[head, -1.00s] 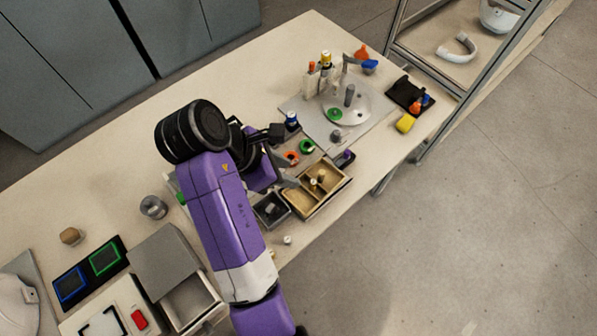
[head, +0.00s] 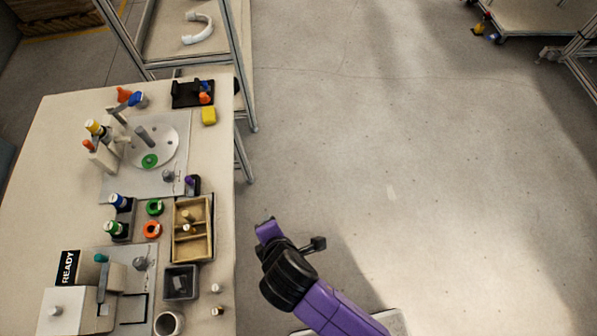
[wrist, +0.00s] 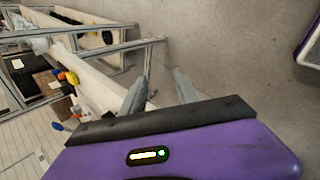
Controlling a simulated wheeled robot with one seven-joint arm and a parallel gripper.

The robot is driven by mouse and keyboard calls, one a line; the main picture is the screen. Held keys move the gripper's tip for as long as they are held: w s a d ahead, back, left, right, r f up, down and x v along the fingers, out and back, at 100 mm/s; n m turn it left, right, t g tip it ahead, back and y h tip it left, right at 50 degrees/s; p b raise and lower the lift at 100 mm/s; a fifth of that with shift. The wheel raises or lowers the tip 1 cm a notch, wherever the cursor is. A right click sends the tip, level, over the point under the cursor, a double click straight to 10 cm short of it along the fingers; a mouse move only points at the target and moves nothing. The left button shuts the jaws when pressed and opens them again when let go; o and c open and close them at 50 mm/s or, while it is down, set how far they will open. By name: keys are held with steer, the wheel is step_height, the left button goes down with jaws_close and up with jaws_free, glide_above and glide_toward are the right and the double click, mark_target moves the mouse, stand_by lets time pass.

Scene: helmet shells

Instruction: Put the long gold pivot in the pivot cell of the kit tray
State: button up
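The kit tray appears to be the tan, divided tray (head: 209,246) near the table's right edge in the head view. Two small upright gold-coloured pieces show inside it, a rear one (head: 187,215) and a front one (head: 190,229). I cannot tell which, if either, is the long gold pivot, or which cell is the pivot cell. My gripper is off the table's right side, over the floor, and its fingers are not clear in the head view. In the wrist view my gripper (wrist: 161,78) has its two grey fingers apart with nothing between them.
A dark grey bin (head: 181,283) stands in front of the tray, with small pale knobs (head: 216,289) beside it. Orange (head: 152,230) and green (head: 155,207) rings lie left of the tray. A metal-framed rack (head: 240,80) stands behind the table.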

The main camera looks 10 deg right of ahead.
steer(key=s+d+r+m+t+y, duration=0.1)
steer(key=s+d+r+m, duration=0.1)
steer(key=s+d+m, duration=0.4)
steer(key=s+d+r+m+t, duration=0.2)
steer(key=s+d+m, duration=0.15)
steer(key=d, duration=0.45)
steer(key=s+d+r+m+t, duration=0.1)
steer(key=s+d+r+m, duration=0.1)
steer(key=r, duration=0.4)
steer(key=s+d+r+m+t+h, duration=0.1)
steer(key=s+d+r+m+t, duration=0.1)
steer(key=s+r+m, duration=0.3)
steer(key=s+d+r+m+t+h, duration=0.1)
steer(key=s+d+r+m, duration=0.2)
steer(key=r, duration=0.4)
steer(key=shift+s+d+r+m+t, duration=0.3)
steer(key=shift+d+m+t, duration=0.15)
steer(key=shift+m, duration=0.8)
